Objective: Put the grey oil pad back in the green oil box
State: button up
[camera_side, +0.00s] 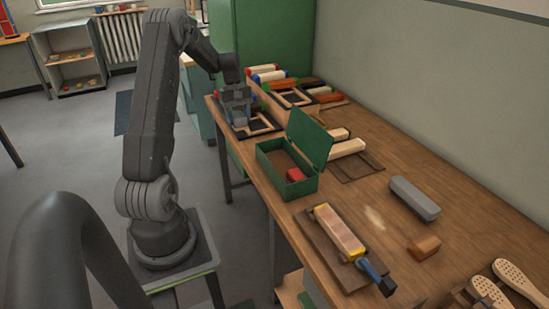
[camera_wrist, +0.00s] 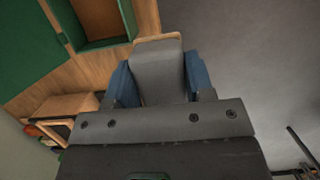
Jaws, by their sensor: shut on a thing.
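The grey oil pad (camera_wrist: 158,70) is clamped between the blue fingers of my gripper (camera_wrist: 160,84); a thin tan edge shows along its far end. In the side view my gripper (camera_side: 237,104) holds the pad (camera_side: 239,121) in front of a framed dark tray, at the far left end of the bench; I cannot tell whether it touches anything. In the wrist view the box (camera_wrist: 127,18) is at the upper left, partly cut off.
Coloured rollers and brushes (camera_side: 265,75) lie behind my gripper. Pale wooden blocks (camera_side: 346,149) are behind the box lid. A clamped wooden block (camera_side: 340,232), a long grey block (camera_side: 414,198) and a brown block (camera_side: 424,247) lie nearer. A green cabinet (camera_side: 270,35) stands behind.

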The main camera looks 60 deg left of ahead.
jog(key=shift+w+d+f, duration=0.1)
jog(key=shift+w+f, duration=0.05)
jog(key=shift+f, duration=0.45)
jog(key=shift+w+d+f, duration=0.1)
jog(key=shift+w+f, duration=0.05)
jog(key=shift+f, duration=0.4)
send_over(276, 158)
jog(key=f, duration=0.6)
jog(key=shift+s+a+f, duration=0.1)
jog(key=shift+a+f, duration=0.2)
jog(key=shift+a, duration=0.1)
jog(key=shift+a+x, duration=0.25)
jog(key=shift+x, duration=0.75)
jog(key=shift+a+x, duration=0.25)
jog(key=shift+x, duration=0.75)
jog(key=shift+f, duration=0.25)
jog(key=o, duration=0.8)
jog(key=shift+o, duration=0.2)
